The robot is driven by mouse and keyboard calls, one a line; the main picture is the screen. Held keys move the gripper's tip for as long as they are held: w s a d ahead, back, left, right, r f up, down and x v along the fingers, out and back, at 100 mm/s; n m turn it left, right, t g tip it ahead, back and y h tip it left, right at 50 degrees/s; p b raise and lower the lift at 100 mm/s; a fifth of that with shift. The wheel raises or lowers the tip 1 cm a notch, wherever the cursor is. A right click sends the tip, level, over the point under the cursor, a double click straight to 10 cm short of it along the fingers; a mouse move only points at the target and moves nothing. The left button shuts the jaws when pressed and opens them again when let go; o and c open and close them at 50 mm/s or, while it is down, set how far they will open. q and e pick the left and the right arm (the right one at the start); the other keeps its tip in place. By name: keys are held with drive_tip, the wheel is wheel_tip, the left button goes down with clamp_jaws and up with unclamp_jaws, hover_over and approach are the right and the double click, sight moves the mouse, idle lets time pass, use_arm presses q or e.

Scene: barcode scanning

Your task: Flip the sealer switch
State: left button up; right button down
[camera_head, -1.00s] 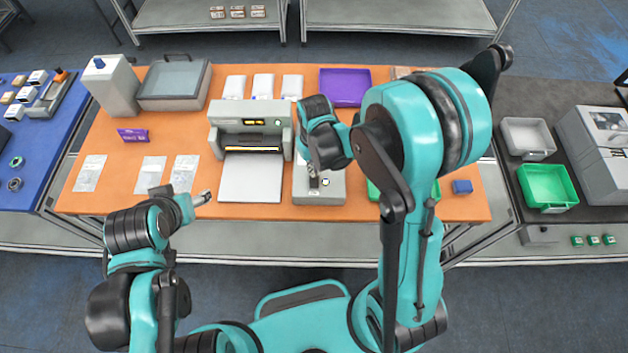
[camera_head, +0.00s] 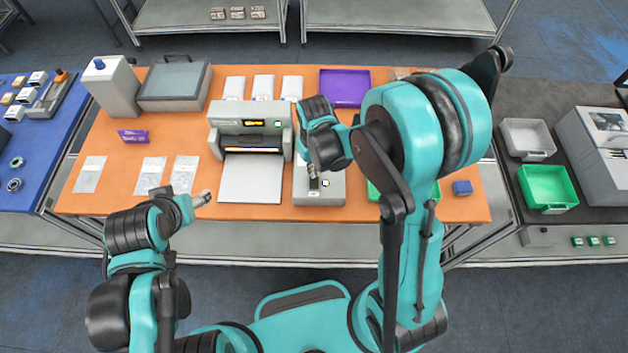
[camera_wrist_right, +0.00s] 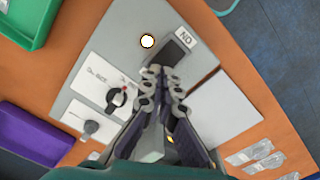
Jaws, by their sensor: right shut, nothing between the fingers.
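The sealer (camera_head: 251,120) is a grey machine with a lit display and a yellow-glowing slot, in the middle of the orange table. Beside it on the right is its grey control box (camera_head: 332,190). The wrist view shows the box's panel (camera_wrist_right: 103,80), two knobs, a lit round lamp (camera_wrist_right: 147,40) and a dark switch (camera_wrist_right: 174,50) beside an "ON" label. My right gripper (camera_head: 314,183) is shut and empty, with its fingertips (camera_wrist_right: 162,74) at or just above the switch's near end; contact is unclear. My left gripper (camera_head: 203,198) hovers near the table's front edge; its jaws are too small to judge.
A green tray (camera_head: 374,191), partly behind my right arm, and a blue block (camera_head: 463,188) are to the right. A grey box (camera_head: 113,86) stands back left.

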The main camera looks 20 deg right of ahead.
drive_tip(key=shift+f+b, duration=1.05)
idle(0.5)
drive_tip(key=shift+r+p, duration=2.45)
drive_tip(key=shift+r, duration=1.15)
drive_tip(key=s+d+f+m+t+b, duration=0.1)
drive_tip(key=s+d+t+b, duration=0.1)
drive_tip(key=s+b, duration=0.3)
drive_tip(key=s+d+f+m+t+b, duration=0.1)
drive_tip(key=s+t+b, duration=0.4)
drive_tip(key=b, duration=0.7)
drive_tip(key=shift+s+d+f+m+b, duration=0.15)
drive_tip(key=shift+d+f+m+b, duration=0.2)
drive_tip(key=shift+d, duration=0.5)
